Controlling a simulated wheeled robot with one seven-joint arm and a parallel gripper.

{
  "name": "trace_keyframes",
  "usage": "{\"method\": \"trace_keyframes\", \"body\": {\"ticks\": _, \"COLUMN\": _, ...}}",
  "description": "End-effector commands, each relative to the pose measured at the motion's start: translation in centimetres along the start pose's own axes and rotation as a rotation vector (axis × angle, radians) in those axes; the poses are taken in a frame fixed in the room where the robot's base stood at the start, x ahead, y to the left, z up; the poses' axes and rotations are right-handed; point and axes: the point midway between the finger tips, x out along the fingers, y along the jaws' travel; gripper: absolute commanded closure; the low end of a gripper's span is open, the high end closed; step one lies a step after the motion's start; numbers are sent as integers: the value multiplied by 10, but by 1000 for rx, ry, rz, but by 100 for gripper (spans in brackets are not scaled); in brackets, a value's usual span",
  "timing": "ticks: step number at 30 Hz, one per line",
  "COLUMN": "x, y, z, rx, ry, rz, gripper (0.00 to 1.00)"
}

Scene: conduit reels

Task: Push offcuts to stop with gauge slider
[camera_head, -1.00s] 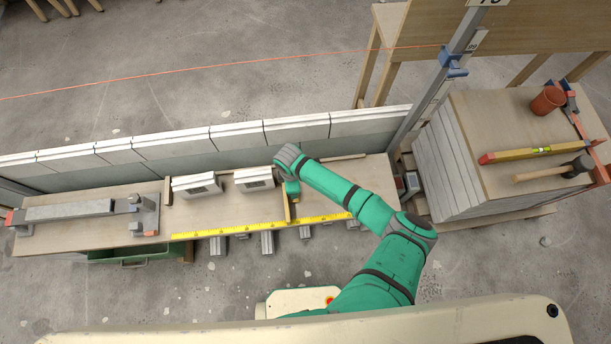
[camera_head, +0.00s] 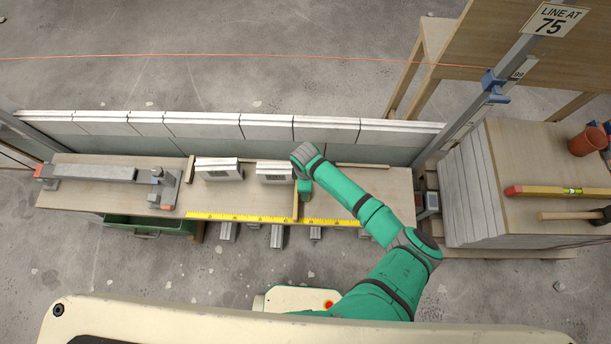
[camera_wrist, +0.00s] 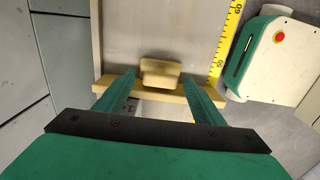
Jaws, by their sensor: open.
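Two grey offcuts, the left one (camera_head: 217,169) and the right one (camera_head: 275,172), sit apart on the bench (camera_head: 120,190). A wooden stop strip (camera_head: 190,168) stands just left of the left offcut; contact is unclear. The wooden gauge slider (camera_head: 296,204) lies across the bench beside the right offcut's right end, reaching the yellow rule (camera_head: 250,217). In the wrist view, the slider bar (camera_wrist: 150,93) has a raised block (camera_wrist: 160,72) on it. My gripper (camera_wrist: 160,76) is open, its fingers either side of that block. The offcuts are mostly hidden there.
A metal fixture (camera_head: 100,173) occupies the bench's left end. A low block wall (camera_head: 205,125) runs behind the bench. A post (camera_head: 490,90) and a board stack (camera_head: 470,195) bearing a level (camera_head: 545,191) stand right. A green crate (camera_head: 145,225) sits below.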

Motion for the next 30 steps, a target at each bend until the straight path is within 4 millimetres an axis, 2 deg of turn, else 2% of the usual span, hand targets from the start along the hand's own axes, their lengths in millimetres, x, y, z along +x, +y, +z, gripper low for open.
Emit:
{"method": "trace_keyframes", "body": {"ticks": 5, "x": -10, "y": 0, "z": 0, "rx": -1, "ry": 1, "rz": 1, "gripper": 38}}
{"method": "trace_keyframes", "body": {"ticks": 15, "x": -70, "y": 1, "z": 0, "rx": -1, "ry": 2, "rz": 3, "gripper": 38}}
{"method": "trace_keyframes", "body": {"ticks": 21, "x": -98, "y": 1, "z": 0, "rx": 0, "ry": 1, "rz": 2, "gripper": 38}}
{"method": "trace_keyframes", "body": {"ticks": 30, "x": -108, "y": 0, "z": 0, "rx": 0, "ry": 0, "rz": 0, "gripper": 38}}
